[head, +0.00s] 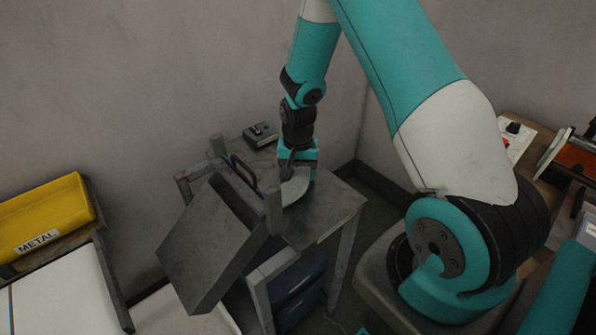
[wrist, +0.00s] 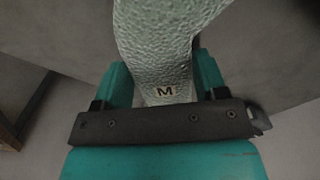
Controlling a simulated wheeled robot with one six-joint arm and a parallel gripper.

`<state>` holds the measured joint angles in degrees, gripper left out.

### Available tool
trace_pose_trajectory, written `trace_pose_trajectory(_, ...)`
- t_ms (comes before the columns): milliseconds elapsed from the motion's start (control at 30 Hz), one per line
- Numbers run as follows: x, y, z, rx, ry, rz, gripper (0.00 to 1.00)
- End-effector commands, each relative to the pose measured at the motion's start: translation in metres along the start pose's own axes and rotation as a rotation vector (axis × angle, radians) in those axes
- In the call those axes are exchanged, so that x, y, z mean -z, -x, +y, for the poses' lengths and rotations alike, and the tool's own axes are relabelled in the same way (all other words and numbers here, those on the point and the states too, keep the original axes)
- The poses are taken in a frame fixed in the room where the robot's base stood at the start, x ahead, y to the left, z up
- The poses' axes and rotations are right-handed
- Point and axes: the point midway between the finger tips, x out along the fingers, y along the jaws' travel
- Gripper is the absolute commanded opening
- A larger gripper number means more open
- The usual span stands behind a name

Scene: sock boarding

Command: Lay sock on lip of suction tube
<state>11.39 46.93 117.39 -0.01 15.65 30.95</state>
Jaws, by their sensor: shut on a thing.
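My gripper (head: 297,172) is over the grey metal table at the middle of the head view. It is shut on a pale grey-green sock (head: 295,189), which hangs below the jaws. In the wrist view the rough-knit sock (wrist: 165,40) runs away from me between the two teal fingers of my gripper (wrist: 163,82), and a small "M" label shows near the jaws. The sock's far end is out of that view.
A large tilted grey panel (head: 208,250) stands at the front left of the table (head: 335,209). A small dark control box (head: 260,134) sits at the table's back. Blue drawers (head: 298,283) are below. A yellow "METAL" bin (head: 45,220) is at left. The table's right side is clear.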

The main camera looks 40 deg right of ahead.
Motion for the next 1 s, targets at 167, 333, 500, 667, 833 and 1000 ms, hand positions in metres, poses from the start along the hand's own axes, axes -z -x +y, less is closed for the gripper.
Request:
trace_pose_trajectory(167,0.0,-0.003,0.0,0.001,0.0,0.001,0.43)
trace_pose_trajectory(333,0.0,-0.005,0.0,0.0,0.0,0.0,0.43)
trace_pose_trajectory(500,0.0,-0.005,0.0,0.0,0.0,0.0,0.91)
trace_pose_trajectory(667,0.0,-0.005,0.0,0.0,0.0,0.0,0.92)
trace_pose_trajectory(833,0.0,-0.002,0.0,0.0,0.0,0.001,0.92)
trace_pose_trajectory(1000,0.001,0.019,-0.001,0.003,0.0,0.005,0.92)
